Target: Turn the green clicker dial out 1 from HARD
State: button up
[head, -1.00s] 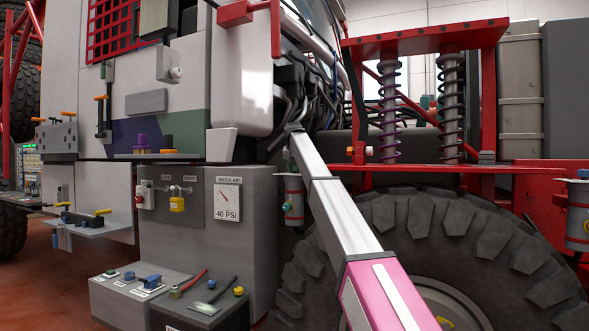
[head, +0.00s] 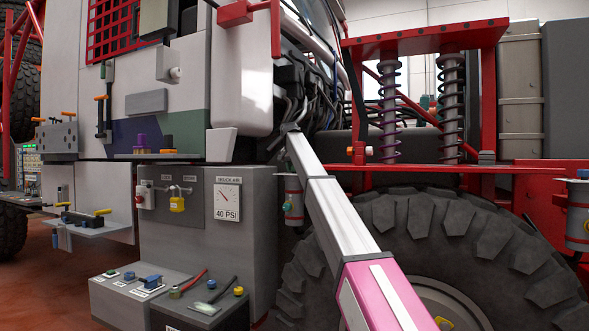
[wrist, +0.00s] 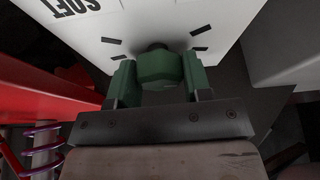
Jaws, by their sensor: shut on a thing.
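The green clicker dial (wrist: 162,70) is in the middle of the wrist view, against a white plate (wrist: 215,20) with short black tick marks. The word SOFT shows upside down at the plate's upper left; HARD is not in view. My gripper (wrist: 158,82) is shut on the dial, with one finger on each side of it. I cannot read which mark the dial points to. In the head view my gripper and this dial cannot be made out beyond my arm.
A red part (wrist: 45,90) stands close on the left in the wrist view, with a purple coil spring (wrist: 40,145) below it. In the head view, the big tyre (head: 450,240) and the grey gauge box (head: 255,235) flank my arm.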

jog(key=o, duration=0.9)
jog(key=v, duration=1)
jog(key=shift+s+a+r, duration=0.1)
jog(key=shift+s+r, duration=0.1)
jog(key=shift+r, duration=0.15)
